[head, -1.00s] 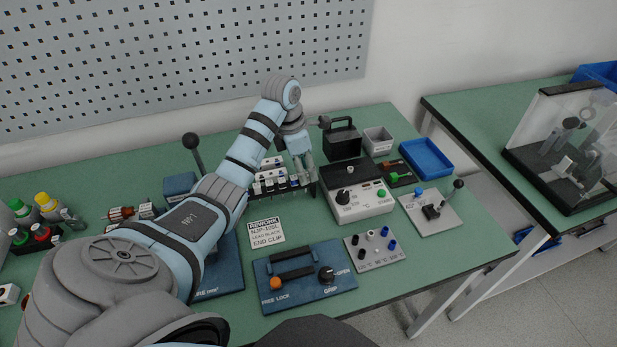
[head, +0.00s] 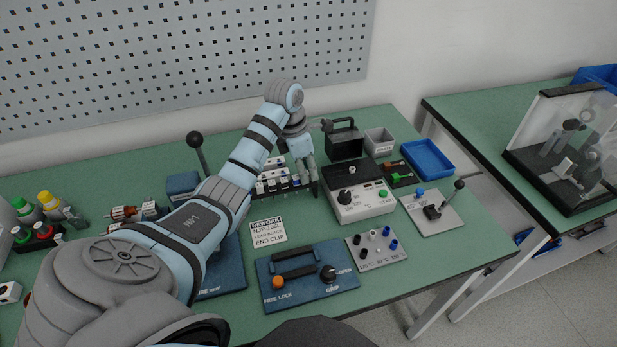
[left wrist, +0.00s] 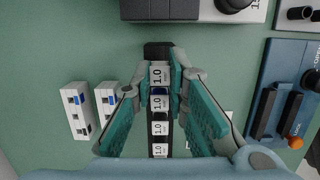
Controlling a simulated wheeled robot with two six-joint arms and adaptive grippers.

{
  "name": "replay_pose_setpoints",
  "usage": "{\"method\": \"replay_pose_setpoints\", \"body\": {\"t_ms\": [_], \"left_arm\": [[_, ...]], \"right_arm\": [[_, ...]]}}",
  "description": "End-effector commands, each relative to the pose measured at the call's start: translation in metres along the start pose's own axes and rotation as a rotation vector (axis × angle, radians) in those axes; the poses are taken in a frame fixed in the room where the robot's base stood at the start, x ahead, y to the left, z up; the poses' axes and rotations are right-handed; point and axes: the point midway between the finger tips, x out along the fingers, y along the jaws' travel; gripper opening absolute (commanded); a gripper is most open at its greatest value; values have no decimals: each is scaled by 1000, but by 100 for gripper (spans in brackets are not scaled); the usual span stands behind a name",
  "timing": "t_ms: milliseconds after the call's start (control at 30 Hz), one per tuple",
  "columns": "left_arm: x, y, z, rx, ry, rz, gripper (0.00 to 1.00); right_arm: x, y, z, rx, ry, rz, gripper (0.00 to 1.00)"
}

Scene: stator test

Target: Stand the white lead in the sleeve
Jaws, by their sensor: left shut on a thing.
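My left gripper (head: 310,180) reaches down at the right end of a dark rack (head: 318,193). In the left wrist view the gripper (left wrist: 161,76) has its two teal-padded fingers on either side of a small white piece (left wrist: 158,73) marked "10" at the far end of the rack (left wrist: 157,50). It is shut on a piece there; whether this is the white lead I cannot tell. More white-labelled pieces (left wrist: 159,128) stand in a row along the rack. The sleeve cannot be told apart. My right gripper is not in view.
A grey tester (head: 362,205) stands just right of the gripper, with a black handled box (head: 343,142) behind. A blue fixture (head: 305,290) and a rework card (head: 268,231) lie in front. A blue tray (head: 428,158) is farther right.

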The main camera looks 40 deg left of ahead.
Motion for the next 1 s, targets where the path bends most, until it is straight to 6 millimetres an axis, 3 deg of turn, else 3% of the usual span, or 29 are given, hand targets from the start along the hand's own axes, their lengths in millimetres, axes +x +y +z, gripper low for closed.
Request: {"method": "replay_pose_setpoints", "body": {"t_ms": [100, 500, 833, 933, 1000], "left_arm": [[-16, 0, 3, 0, 0, 1, 0], [-49, 0, 10, 0, 0, 0, 0], [-51, 0, 10, 0, 0, 0, 0], [-69, 0, 14, 0, 0, 0, 0], [-93, 0, 19, 0, -1, 1, 0]], "right_arm": [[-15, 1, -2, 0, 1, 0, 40], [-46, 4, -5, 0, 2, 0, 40], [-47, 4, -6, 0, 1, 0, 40], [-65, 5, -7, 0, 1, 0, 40], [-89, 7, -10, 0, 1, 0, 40]]}}
